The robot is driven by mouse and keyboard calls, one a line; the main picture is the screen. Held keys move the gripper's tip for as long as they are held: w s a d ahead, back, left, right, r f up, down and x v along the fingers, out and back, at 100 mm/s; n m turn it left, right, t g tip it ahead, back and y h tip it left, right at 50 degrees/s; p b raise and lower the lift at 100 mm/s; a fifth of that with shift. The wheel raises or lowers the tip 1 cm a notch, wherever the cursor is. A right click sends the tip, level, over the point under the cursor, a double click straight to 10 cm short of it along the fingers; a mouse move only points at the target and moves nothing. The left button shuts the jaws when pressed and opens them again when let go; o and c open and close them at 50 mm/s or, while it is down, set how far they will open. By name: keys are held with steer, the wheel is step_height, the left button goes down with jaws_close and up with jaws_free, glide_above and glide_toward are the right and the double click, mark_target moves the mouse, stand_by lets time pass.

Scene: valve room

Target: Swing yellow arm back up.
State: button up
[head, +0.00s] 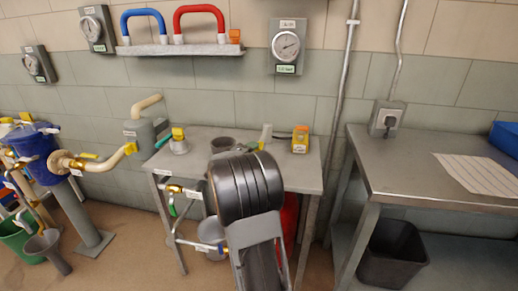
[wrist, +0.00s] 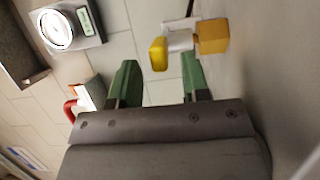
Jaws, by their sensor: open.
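My gripper (wrist: 158,76) shows in the wrist view with its two green fingers spread apart and nothing between them. A small yellow piece (wrist: 158,54) lies just beyond the fingertips, beside a white body (wrist: 180,38) and an orange-yellow block (wrist: 212,36). In the head view, a yellow-orange unit (head: 300,139) stands on the grey table (head: 215,134), right of my dark wrist. I cannot tell for sure which yellow part is the task's arm. My wrist hides most of the fingers in the head view.
A grey cup (head: 222,145) and a yellow-topped item (head: 179,141) stand on the table. Gauges (head: 286,47) and a shelf with a red handle (head: 200,20) and blue handle (head: 143,22) are above. A metal bench (head: 400,172) is at the right.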

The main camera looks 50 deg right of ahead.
mark_target(263, 138)
steer(key=shift+w+d, duration=0.2)
steer(key=shift+d, duration=0.8)
steer(key=shift+w+d, duration=0.15)
steer(key=shift+d, duration=0.8)
steer(key=shift+c, duration=0.2)
jaws_close()
